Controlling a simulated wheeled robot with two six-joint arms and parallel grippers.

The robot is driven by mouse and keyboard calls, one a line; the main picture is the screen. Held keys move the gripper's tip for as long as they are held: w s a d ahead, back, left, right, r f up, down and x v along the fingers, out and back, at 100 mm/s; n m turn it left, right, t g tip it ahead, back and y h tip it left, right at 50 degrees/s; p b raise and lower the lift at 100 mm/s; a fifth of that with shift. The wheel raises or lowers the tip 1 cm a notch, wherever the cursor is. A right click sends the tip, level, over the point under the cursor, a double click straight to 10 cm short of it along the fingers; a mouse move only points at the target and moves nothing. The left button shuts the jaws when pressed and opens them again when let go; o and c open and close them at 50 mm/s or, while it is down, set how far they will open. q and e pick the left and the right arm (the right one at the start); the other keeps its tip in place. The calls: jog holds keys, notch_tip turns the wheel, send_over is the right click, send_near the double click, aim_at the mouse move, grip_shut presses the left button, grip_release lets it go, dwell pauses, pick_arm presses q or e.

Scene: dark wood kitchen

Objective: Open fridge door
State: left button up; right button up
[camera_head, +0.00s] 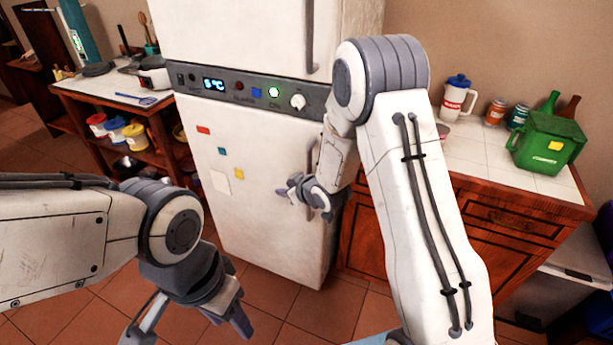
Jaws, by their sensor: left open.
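The white fridge (240,225) stands in the middle, with an upper door (240,35) and a lower door below a grey control panel. Both doors look closed. The upper handle (310,35) is on the right side of its door. The lower door's handle (311,155) is also on the right and is partly hidden by my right arm. My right gripper (297,194) is at this lower handle, its fingers pointing left across the door front; whether they grip the handle is unclear. My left gripper (190,325) is open and empty, low in front of the fridge at the left.
A wooden shelf unit (155,130) with tubs stands left of the fridge. Tiled floor (275,300) lies free in front.

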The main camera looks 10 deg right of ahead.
jog(key=d+f+m+t+y, duration=0.25)
jog(key=d+f+t, duration=0.45)
jog(key=d, duration=0.5)
jog(key=p+x, duration=0.2)
jog(key=x, duration=0.8)
jog(key=shift+r+h, duration=0.15)
jog(key=shift+h, duration=0.1)
grip_shut()
dwell(0.4)
